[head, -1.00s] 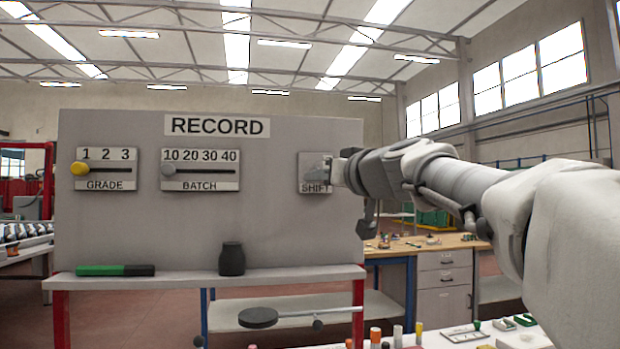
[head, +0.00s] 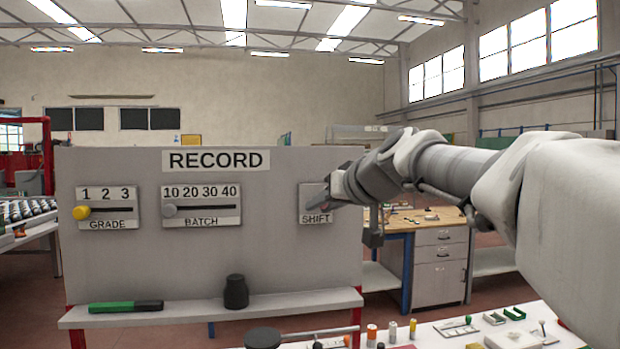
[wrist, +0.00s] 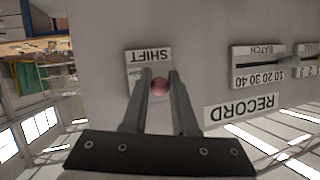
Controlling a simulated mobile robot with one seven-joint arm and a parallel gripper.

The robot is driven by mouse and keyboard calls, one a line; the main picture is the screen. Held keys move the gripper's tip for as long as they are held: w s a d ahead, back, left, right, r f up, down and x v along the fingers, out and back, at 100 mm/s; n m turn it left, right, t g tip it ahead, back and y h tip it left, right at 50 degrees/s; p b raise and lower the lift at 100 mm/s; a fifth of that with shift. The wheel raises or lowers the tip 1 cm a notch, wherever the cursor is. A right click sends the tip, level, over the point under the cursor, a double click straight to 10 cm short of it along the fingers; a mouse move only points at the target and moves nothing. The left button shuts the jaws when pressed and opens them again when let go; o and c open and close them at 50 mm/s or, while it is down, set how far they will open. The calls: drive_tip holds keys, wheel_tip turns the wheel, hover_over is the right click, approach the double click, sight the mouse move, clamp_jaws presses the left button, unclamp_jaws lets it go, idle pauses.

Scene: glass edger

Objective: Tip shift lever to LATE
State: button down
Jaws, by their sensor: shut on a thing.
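The shift plate (head: 306,192) is a pale panel labelled SHIFT at the right end of the grey record board. In the wrist view, where the board looks upside down, the shift plate (wrist: 135,58) lies behind my fingertips. The shift lever's round pinkish knob (wrist: 160,87) sits between my two fingers. My gripper (wrist: 160,76) is shut on it. In the head view my gripper (head: 325,197) reaches the plate from the right and covers the lever. Small print on the plate is unreadable and partly covered, so I cannot tell which side the lever leans to.
The board also carries a grade slider with a yellow knob (head: 81,212) and a batch slider with a grey knob (head: 169,210). A green-and-black bar (head: 126,307) and a dark jar (head: 236,291) stand on the ledge below. A workbench (head: 437,260) stands behind at right.

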drive_tip(key=shift+r+m+g+h+p, duration=0.2)
drive_tip(key=shift+r+g+p, duration=0.55)
drive_tip(key=shift+p, duration=1.9)
drive_tip(key=shift+r+m+g+h+p, duration=0.1)
drive_tip(key=shift+r+g+h+p, duration=0.55)
drive_tip(key=shift+p, duration=2)
drive_tip(key=shift+w+f+g+y+p, duration=0.1)
drive_tip(key=shift+f+g+y+p, duration=0.15)
drive_tip(key=shift+g+p, duration=0.65)
drive_tip(key=shift+w+p, duration=0.1)
drive_tip(key=shift+p, duration=1.15)
drive_tip(key=c, duration=0.7)
unclamp_jaws()
drive_tip(key=b+v, duration=0.1)
drive_tip(key=v, duration=1.6)
drive_tip(key=shift+r, duration=0.35)
drive_tip(key=shift+a, duration=0.1)
